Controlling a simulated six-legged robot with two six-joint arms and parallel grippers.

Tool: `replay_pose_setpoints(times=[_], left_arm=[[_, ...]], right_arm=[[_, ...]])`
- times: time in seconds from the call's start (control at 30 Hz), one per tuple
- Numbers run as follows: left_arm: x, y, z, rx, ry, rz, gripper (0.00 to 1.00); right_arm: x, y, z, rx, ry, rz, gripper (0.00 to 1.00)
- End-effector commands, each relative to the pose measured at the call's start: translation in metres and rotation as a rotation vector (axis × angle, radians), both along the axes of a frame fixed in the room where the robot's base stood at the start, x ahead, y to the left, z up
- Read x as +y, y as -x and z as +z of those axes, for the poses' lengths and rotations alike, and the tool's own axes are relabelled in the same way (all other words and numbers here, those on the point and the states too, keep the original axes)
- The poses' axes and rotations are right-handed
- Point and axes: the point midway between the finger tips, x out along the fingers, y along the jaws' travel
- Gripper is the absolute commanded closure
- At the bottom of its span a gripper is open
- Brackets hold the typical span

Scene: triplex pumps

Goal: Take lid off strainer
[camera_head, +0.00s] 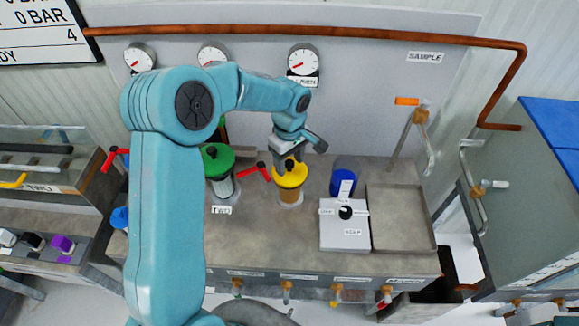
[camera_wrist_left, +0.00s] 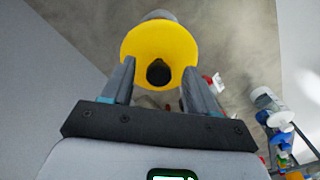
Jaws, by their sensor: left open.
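The strainer (camera_head: 289,197) stands upright on the bench with its round yellow lid (camera_head: 291,177) on top. My left gripper (camera_head: 289,158) is over this lid from above. In the left wrist view the yellow lid (camera_wrist_left: 135,42) has a dark knob (camera_wrist_left: 158,72) at its middle. There my left gripper (camera_wrist_left: 160,67) is open, with one finger on each side of the knob; a gap shows on both sides. Most of the strainer body is hidden below the lid in that view. My right gripper is not in view.
A red valve handle (camera_head: 257,171) is close left of the yellow lid. To the right are a blue cup (camera_head: 344,177), a white box (camera_head: 344,236) and an empty metal tray (camera_head: 405,225).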

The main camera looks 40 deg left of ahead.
Motion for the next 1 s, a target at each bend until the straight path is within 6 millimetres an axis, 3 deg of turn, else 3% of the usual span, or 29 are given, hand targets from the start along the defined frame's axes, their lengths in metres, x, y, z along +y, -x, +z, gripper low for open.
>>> replay_pose_setpoints(times=[0.13,0.33,0.5,0.53,0.83,1.0], left_arm=[[0.0,-0.001,-0.012,0.0,0.001,0.001,0.42],[0.0,-0.001,-0.013,-0.001,0.001,0.0,0.42],[0.0,-0.001,-0.012,0.0,0.001,0.0,0.97],[0.0,-0.001,-0.012,0.0,0.001,0.0,1.0],[0.001,-0.001,-0.011,-0.001,0.0,0.0,1.0],[0.0,-0.002,0.001,-0.003,-0.001,0.0,1.0]], right_arm=[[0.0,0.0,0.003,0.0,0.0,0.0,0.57],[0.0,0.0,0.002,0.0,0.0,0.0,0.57],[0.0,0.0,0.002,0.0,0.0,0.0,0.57],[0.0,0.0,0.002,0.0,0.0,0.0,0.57],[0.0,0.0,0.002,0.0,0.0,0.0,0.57],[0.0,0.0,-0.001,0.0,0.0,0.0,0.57]])
